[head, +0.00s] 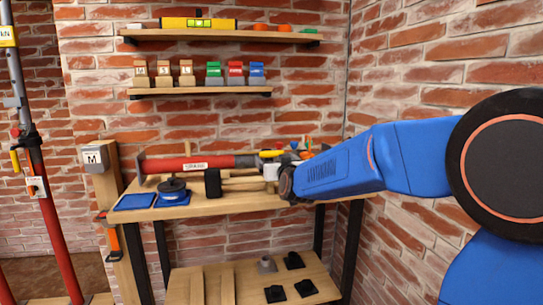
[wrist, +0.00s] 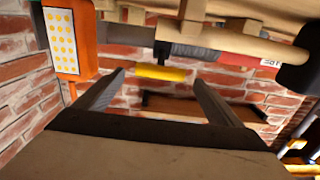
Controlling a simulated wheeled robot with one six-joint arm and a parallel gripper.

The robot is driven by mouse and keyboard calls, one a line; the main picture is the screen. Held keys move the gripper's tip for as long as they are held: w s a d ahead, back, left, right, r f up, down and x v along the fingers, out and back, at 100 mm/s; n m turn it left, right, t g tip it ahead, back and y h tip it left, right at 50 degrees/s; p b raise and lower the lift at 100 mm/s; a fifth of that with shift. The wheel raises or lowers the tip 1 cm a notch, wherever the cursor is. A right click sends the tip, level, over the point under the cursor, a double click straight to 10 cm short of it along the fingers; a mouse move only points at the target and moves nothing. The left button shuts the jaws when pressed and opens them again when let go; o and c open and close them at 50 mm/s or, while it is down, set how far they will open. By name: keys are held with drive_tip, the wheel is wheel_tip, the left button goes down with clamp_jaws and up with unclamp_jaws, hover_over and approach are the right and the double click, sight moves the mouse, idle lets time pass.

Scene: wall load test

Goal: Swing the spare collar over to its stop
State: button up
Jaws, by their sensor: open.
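A red prop (head: 190,163) with a white label lies along the back of the workbench. A dark collar (head: 246,160) sits at the right end of its red tube, with a yellow handle (head: 270,153) just beyond it. In the wrist view the dark collar (wrist: 187,52) lies between the red tube and the grey inner tube (wrist: 125,33). The yellow handle (wrist: 160,73) shows there just past my fingertips. My gripper (wrist: 158,80) is open and empty, its fingers apart on either side of the handle in that view. Its fingers are hidden in the head view. I cannot make out the stop.
An orange box with yellow dots (wrist: 67,40) is close to the left finger. A black-headed mallet (head: 213,183) and a black round item on a blue mat (head: 172,189) are on the bench (head: 232,203). Another prop (head: 40,170) stands at left. Shelves (head: 200,91) hang above.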

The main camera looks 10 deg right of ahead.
sight(272, 155)
drive_tip(key=shift+w, duration=3.2)
drive_tip(key=c, duration=1.5)
